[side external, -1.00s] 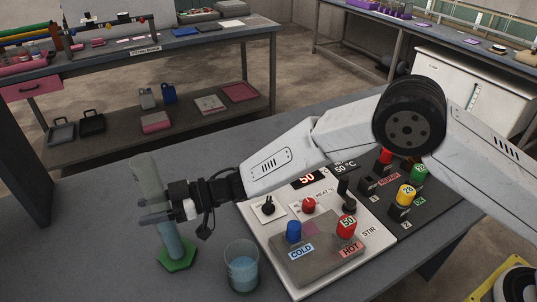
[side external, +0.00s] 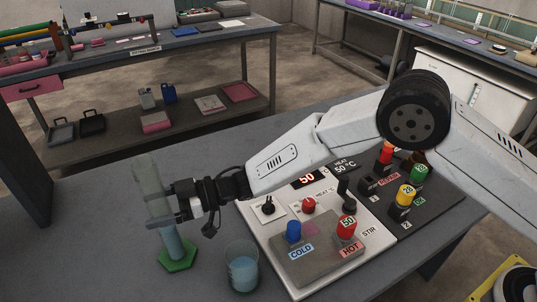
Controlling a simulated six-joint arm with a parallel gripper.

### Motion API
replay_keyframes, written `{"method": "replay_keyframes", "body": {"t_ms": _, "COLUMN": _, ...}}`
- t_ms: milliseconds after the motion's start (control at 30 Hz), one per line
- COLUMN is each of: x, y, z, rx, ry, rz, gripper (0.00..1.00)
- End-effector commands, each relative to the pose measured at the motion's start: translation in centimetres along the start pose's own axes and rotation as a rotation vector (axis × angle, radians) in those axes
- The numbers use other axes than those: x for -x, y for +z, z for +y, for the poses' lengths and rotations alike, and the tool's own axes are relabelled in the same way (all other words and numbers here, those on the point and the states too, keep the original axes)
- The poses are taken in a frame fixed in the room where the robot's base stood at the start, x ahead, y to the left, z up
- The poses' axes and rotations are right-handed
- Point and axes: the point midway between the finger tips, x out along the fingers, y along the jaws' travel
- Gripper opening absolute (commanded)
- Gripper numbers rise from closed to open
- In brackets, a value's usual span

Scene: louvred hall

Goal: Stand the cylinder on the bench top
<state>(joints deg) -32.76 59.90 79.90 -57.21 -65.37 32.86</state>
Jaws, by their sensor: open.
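The cylinder is a tall clear measuring cylinder (side external: 175,243) with blue liquid and a green hexagonal foot. It stands on its foot on the grey bench top (side external: 100,240) at the left of the side external view. My gripper (side external: 164,206) is open, with its fingers level beside the upper half of the cylinder. The fingers hide part of the cylinder's wall. I cannot tell whether they touch it.
A beaker of blue liquid (side external: 242,268) stands close to the cylinder's right. A hot-plate panel (side external: 262,228) with coloured vials lies further right, and a dark vial rack (side external: 437,197) beyond it. Bench left of the cylinder is clear.

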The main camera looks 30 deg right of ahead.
Motion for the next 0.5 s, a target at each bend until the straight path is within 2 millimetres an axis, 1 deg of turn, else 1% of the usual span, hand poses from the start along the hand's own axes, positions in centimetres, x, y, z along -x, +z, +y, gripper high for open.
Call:
{"method": "replay_keyframes", "body": {"t_ms": 267, "x": 3.7, "y": 0.0, "z": 0.1, "rx": -0.002, "ry": 0.004, "rz": -0.001, "gripper": 0.88}}
{"method": "replay_keyframes", "body": {"t_ms": 500, "x": 7.5, "y": 0.0, "z": 0.1, "rx": -0.001, "ry": 0.004, "rz": -0.001, "gripper": 0.88}}
